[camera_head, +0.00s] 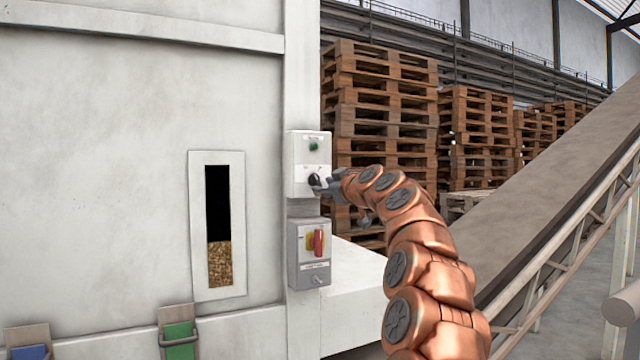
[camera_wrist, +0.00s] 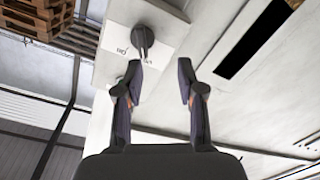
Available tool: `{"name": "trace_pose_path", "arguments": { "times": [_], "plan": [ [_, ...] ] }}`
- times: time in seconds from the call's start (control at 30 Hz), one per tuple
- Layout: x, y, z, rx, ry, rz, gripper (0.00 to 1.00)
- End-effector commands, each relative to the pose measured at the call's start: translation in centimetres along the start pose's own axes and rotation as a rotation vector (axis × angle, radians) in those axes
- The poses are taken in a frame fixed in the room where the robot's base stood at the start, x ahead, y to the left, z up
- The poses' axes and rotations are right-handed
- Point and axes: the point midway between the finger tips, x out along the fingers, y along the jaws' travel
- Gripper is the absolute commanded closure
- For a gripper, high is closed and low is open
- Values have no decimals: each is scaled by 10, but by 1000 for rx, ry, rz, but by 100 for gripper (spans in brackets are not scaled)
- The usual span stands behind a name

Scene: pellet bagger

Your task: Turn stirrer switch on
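A white control box (camera_head: 298,160) is mounted on the corner post of the machine in the head view. It carries a green button (camera_head: 314,146) and, below that, a black rotary switch (camera_head: 315,180). The switch knob also shows in the wrist view (camera_wrist: 143,38), on a white plate with small dark lettering. My gripper (camera_wrist: 159,68) is open and empty, its two fingers apart. The knob lies beyond the fingertips, nearer the left finger's line. In the head view my gripper (camera_head: 327,186) is close to the switch; contact cannot be told.
A grey box (camera_head: 307,274) with a red handle on yellow (camera_head: 318,242) sits just below. A sight window (camera_head: 219,225) shows pellets. Stacked pallets (camera_head: 380,110) stand behind, and a sloping conveyor (camera_head: 560,205) runs at right. A white ledge (camera_head: 350,285) juts out below my arm.

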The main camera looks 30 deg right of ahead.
Motion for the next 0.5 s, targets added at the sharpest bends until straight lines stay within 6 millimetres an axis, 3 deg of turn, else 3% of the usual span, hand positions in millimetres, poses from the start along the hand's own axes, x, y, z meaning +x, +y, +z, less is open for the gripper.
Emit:
{"name": "trace_pose_path", "arguments": {
  "times": [0.17, 0.5],
  "plan": [
    [-1, 22, 1, -29, 14, 49, 61],
    [22, 25, 0, -30, 13, 50, 61]
  ]
}}
